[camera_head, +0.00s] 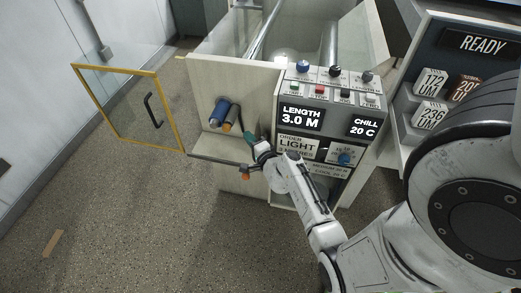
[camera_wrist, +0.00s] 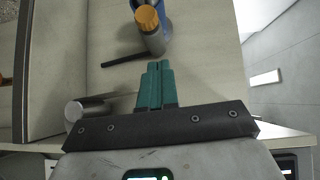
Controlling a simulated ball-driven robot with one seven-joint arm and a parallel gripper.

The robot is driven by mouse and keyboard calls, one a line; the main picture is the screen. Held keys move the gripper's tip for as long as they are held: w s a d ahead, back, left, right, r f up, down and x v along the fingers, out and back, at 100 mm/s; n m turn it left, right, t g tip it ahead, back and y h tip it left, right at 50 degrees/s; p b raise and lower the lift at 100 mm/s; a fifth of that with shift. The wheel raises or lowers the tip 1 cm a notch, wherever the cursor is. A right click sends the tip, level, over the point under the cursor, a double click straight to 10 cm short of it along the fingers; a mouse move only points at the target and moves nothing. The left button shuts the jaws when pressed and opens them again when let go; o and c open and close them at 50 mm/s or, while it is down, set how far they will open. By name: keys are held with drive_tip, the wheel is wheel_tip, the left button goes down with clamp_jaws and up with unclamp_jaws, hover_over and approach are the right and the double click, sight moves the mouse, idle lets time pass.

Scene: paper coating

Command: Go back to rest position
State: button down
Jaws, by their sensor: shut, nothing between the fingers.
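My gripper (camera_head: 246,137) is in front of the cream panel, left of the control console. Its green fingers (camera_wrist: 157,66) are together and hold nothing. In the wrist view, a grey cylinder with an orange end (camera_wrist: 150,28) lies just beyond the fingertips, with a gap that I cannot judge. In the head view, a blue cylinder (camera_head: 220,110) and the orange-ended one stick out from the panel, to the left of my gripper. My arm reaches in from the lower right, across the front of the console.
The control console (camera_head: 315,150) with knobs and displays stands close to my arm. A yellow-framed glass door (camera_head: 120,105) stands open at left. A shelf (camera_head: 225,160) runs below the cylinders. A rack of labelled blocks (camera_head: 430,82) is at right. The floor (camera_head: 130,220) at lower left is mostly clear.

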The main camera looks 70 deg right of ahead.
drive_tip(key=v, duration=0.7)
drive_tip(key=shift+r+b, duration=0.25)
drive_tip(key=shift+b, duration=0.15)
drive_tip(key=shift+w, duration=0.15)
drive_tip(key=w+a+r+n+t+y, duration=0.1)
drive_tip(key=w+a+n+t+y, duration=0.1)
drive_tip(key=w+a+n+y, duration=0.25)
drive_tip(key=w+a+r+n+t+y, duration=0.1)
drive_tip(key=w+a+n+y, duration=0.1)
drive_tip(key=a+n+y, duration=0.35)
drive_tip(key=s+a+f+n+g+y, duration=0.2)
drive_tip(key=a+n+g+y, duration=0.55)
drive_tip(key=a, duration=0.85)
drive_tip(key=s+a+r+n+g+h, duration=0.2)
drive_tip(key=s+n+g+h, duration=0.4)
drive_tip(key=s, duration=0.8)
drive_tip(key=shift+s+a+n+g, duration=0.15)
drive_tip(key=shift+s+n+g, duration=0.15)
drive_tip(key=shift+n+g, duration=0.55)
drive_tip(key=shift+h, duration=0.25)
